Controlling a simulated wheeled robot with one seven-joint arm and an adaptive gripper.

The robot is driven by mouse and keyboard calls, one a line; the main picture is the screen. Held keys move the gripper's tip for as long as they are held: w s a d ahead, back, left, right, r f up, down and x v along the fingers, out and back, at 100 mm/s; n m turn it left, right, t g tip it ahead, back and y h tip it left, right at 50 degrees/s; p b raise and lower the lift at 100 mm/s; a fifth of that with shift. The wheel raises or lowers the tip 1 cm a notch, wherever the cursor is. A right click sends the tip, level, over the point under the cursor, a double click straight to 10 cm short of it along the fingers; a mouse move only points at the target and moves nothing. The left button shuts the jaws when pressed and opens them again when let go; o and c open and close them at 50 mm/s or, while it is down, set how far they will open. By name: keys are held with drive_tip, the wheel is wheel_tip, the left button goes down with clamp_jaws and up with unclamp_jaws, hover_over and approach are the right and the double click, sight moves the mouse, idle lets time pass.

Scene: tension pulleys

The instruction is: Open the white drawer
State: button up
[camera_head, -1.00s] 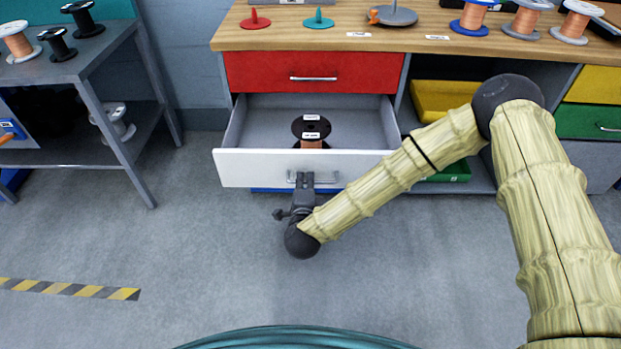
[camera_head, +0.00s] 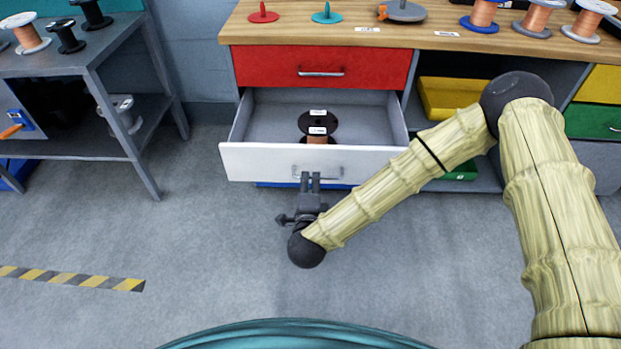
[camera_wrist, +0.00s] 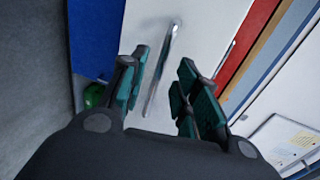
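The white drawer (camera_head: 262,163) is pulled well out from the workbench, below the red drawer. A spool with dark flanges and copper wire (camera_head: 318,126) stands inside it. The drawer's metal handle (camera_head: 330,173) is on its front face and also shows in the wrist view (camera_wrist: 163,65). My gripper (camera_head: 310,178) is just in front of the handle. In the wrist view its two green-padded fingers (camera_wrist: 163,88) are apart with nothing held between them.
The red drawer (camera_head: 300,65) above is shut. A yellow bin (camera_head: 445,95) and a green bin (camera_head: 462,171) sit on shelves at the right. A grey side table (camera_head: 75,68) with spools stands at the left. The floor before the drawer is clear.

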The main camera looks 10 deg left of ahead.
drive_tip(key=v, duration=0.8)
drive_tip(key=shift+s, duration=0.1)
drive_tip(key=s+d+f+n+g+y, duration=0.1)
drive_tip(key=s+d+f+n+g, duration=0.4)
drive_tip(key=f, duration=0.4)
drive_tip(key=s+d+f+n+g, duration=0.3)
drive_tip(key=s+d+f+n, duration=0.25)
drive_tip(key=d+f, duration=0.3)
drive_tip(key=s+d+f+n+g+h, duration=0.2)
drive_tip(key=s+d+n+g, duration=0.15)
drive_tip(key=s+d, duration=0.55)
drive_tip(key=s+d+f+n+g+h, duration=0.1)
drive_tip(key=s+d+f+n+g, duration=0.2)
drive_tip(key=s+d, duration=0.6)
wheel_tip(320, 180, up, 26)
drive_tip(key=w+d+m+p, duration=0.1)
drive_tip(key=d+p, duration=0.1)
drive_tip(key=p, duration=2.3)
drive_tip(key=shift+w+g+p, duration=0.25)
drive_tip(key=shift+g+p, duration=0.05)
drive_tip(key=shift+g, duration=0.15)
